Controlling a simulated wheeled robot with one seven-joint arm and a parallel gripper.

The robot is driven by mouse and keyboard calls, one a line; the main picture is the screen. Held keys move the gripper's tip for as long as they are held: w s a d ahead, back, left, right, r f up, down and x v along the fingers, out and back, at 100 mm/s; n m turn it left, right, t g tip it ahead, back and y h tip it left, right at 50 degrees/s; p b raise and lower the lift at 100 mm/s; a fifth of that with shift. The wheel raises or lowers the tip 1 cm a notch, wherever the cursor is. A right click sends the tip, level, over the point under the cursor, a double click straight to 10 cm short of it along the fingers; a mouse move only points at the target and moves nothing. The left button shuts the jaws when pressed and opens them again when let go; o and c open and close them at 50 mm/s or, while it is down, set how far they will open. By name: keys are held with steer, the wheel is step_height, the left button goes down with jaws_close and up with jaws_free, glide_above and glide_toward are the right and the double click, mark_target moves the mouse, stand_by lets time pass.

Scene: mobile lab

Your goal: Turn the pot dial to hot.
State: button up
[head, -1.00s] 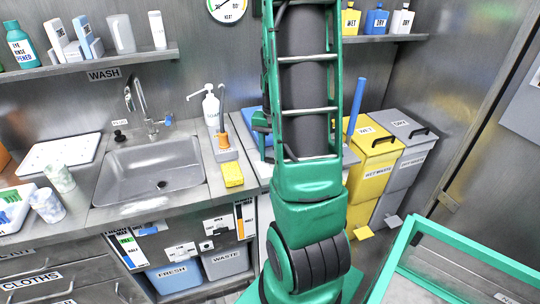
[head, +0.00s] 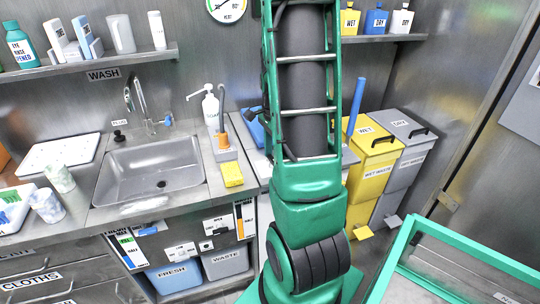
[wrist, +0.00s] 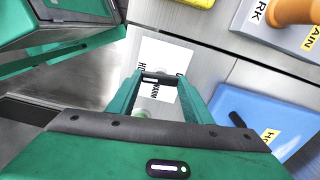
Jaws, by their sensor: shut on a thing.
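In the wrist view, my gripper (wrist: 158,77) is over a white label plate (wrist: 166,50) on the steel counter. The plate has black print; "WARM" reads clearly, and "HO" shows in part to its left. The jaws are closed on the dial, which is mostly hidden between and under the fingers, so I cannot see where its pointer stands. A blue thing, likely the pot (wrist: 275,105), lies to the right with a black handle and a partly visible white label. In the head view, my arm hides the gripper and the dial; a bit of blue (head: 257,131) shows beside the arm.
A grey holder (head: 227,155) with an orange-handled tool and a yellow sponge (head: 232,175) stand near the dial. The sink (head: 155,170) is further left. Yellow (head: 368,165) and grey (head: 400,160) waste bins stand right of my arm.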

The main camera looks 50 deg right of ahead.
steer(key=shift+w+r+m, duration=0.1)
steer(key=shift+w+m, duration=0.3)
steer(key=shift+m, duration=0.2)
steer(key=o, duration=1)
steer(key=shift+c, duration=0.2)
steer(key=shift+o, duration=0.5)
steer(key=shift+s, duration=0.15)
step_height(320, 180, up, 11)
steer(key=shift+f, duration=0.2)
